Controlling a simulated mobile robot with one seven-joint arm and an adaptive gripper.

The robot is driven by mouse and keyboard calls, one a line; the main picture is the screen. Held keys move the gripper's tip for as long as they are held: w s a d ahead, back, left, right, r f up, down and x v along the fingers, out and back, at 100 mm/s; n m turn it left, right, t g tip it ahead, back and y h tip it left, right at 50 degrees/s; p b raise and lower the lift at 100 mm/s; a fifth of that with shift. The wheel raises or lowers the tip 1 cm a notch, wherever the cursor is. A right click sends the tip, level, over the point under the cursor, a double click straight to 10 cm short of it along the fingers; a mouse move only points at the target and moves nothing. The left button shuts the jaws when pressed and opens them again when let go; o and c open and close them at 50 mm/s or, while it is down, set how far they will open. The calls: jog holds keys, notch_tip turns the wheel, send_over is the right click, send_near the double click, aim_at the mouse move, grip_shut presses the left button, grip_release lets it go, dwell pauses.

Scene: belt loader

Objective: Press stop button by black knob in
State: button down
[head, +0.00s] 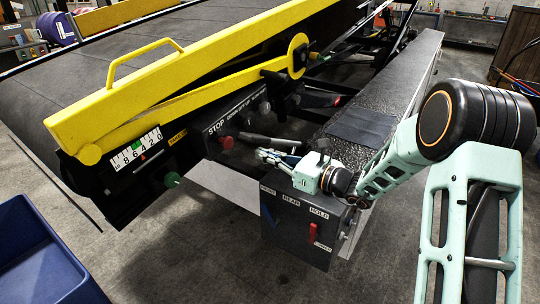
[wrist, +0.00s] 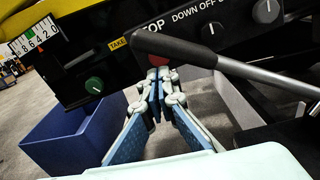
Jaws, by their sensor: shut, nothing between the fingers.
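The red stop button (head: 226,142) sits under the STOP label on the dark control panel (head: 222,128). In the wrist view the red button (wrist: 157,60) shows just beyond my fingertips, partly hidden by a grey lever. A black knob (wrist: 216,31) is to its right, under the DOWN OFF label; a black knob also shows in the head view (head: 264,107). My gripper (head: 261,154) is shut and empty, pointing at the panel, to the right of and slightly below the button. In the wrist view its fingertips (wrist: 157,80) meet just below the button; contact cannot be told.
The grey lever (wrist: 235,72) crosses in front of the panel, close above my fingers. A green knob (wrist: 94,86) is at the left. A dark box with HOLD label and red switch (head: 312,232) hangs below my wrist. A blue bin (head: 40,262) stands lower left.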

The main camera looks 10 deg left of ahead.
aim_at(230, 142)
jog(key=p+x, duration=0.1)
jog(key=x, duration=0.8)
jog(key=shift+w+a, duration=0.1)
jog(key=shift+a, duration=0.05)
jog(key=shift+w+a+f+b, duration=0.15)
jog(key=shift+w+a+b, duration=0.1)
jog(key=shift+a+b, duration=0.3)
jog(key=shift+w+a+r, duration=0.15)
jog(key=shift+a+r, duration=0.05)
jog(key=shift+a, duration=0.15)
jog(key=shift+d, duration=0.1)
